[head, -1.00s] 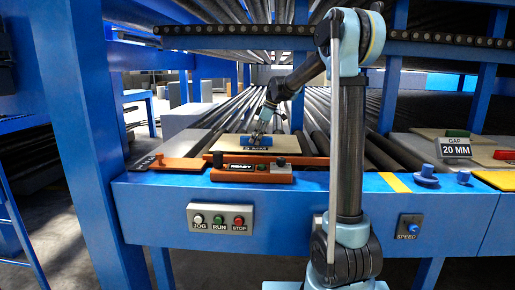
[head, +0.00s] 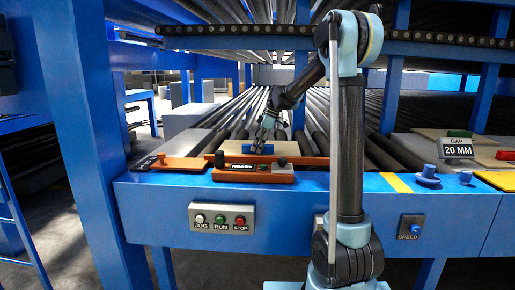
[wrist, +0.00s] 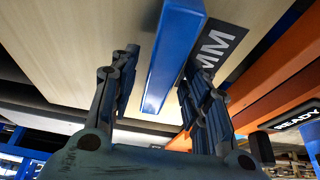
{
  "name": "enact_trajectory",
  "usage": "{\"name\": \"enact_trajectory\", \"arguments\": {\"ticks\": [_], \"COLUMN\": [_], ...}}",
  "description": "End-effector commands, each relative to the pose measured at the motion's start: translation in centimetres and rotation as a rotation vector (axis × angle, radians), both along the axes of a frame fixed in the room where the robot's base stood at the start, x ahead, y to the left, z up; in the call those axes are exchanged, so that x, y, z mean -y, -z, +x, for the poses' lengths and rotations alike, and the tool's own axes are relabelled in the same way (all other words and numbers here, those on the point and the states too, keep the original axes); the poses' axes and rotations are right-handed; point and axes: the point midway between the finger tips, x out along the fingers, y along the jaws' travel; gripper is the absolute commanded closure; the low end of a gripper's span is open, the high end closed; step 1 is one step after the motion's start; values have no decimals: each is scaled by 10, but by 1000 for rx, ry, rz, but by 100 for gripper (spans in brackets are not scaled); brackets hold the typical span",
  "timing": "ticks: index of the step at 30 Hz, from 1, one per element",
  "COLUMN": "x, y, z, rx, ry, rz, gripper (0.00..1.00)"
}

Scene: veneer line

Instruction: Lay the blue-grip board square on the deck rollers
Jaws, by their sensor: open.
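The pale board (head: 229,143) with a blue grip (head: 236,149) lies low over the deck rollers (head: 222,120), just behind the orange READY unit, which hides its front part. In the wrist view, the board (wrist: 90,25) fills the upper left, and the blue grip (wrist: 172,60) runs down between my fingers. A dark label ending in MM (wrist: 215,45) lies beside the grip. My gripper (head: 262,146) is open, also seen in the wrist view (wrist: 163,85), with one finger on each side of the grip. A gap shows on the left side; contact on the right cannot be told.
The orange READY unit (head: 252,171) stands at the deck's front edge, close to the board; it also shows in the wrist view (wrist: 275,95). A GAP 20 MM sign (head: 456,148) and another pale board are at right. Bare rollers extend behind my gripper.

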Motion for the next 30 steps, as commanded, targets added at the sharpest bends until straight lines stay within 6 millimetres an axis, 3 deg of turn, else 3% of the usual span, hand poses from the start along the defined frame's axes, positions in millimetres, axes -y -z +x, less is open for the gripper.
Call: {"name": "enact_trajectory", "arguments": {"ticks": [5,18,24,30], "x": [7,37,43,44], "y": [-17,-91,-106,-110], "z": [0,-1,-1,-1], "rx": [0,0,-1,0], "ry": [0,1,-1,-2], "rz": [0,0,0,0], "gripper": [57,57,57,57]}}
